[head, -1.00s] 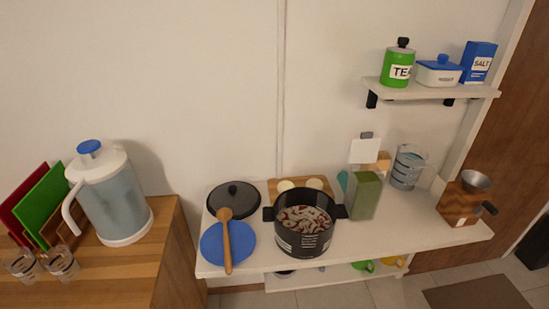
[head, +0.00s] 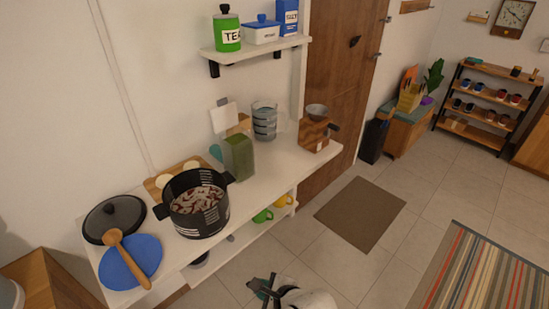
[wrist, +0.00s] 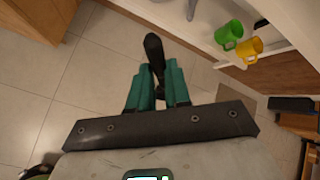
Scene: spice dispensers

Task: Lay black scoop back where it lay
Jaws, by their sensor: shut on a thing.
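My gripper (wrist: 158,74) has teal fingers and is shut on the black scoop (wrist: 154,47). In the wrist view the scoop's dark, rounded end sticks out beyond the fingertips, and the rest is hidden between them. In the head view my gripper (head: 263,289) is at the bottom edge, over the tiled floor in front of the white counter (head: 266,183). The scoop is too small there to make out clearly.
The counter holds a black pot (head: 196,203), a blue plate (head: 130,262) with a wooden spoon, a black lid (head: 107,218), a green-filled dispenser (head: 239,158), a glass jug (head: 264,121) and a wooden grinder (head: 316,133). Green (wrist: 228,34) and yellow (wrist: 246,51) mugs sit below.

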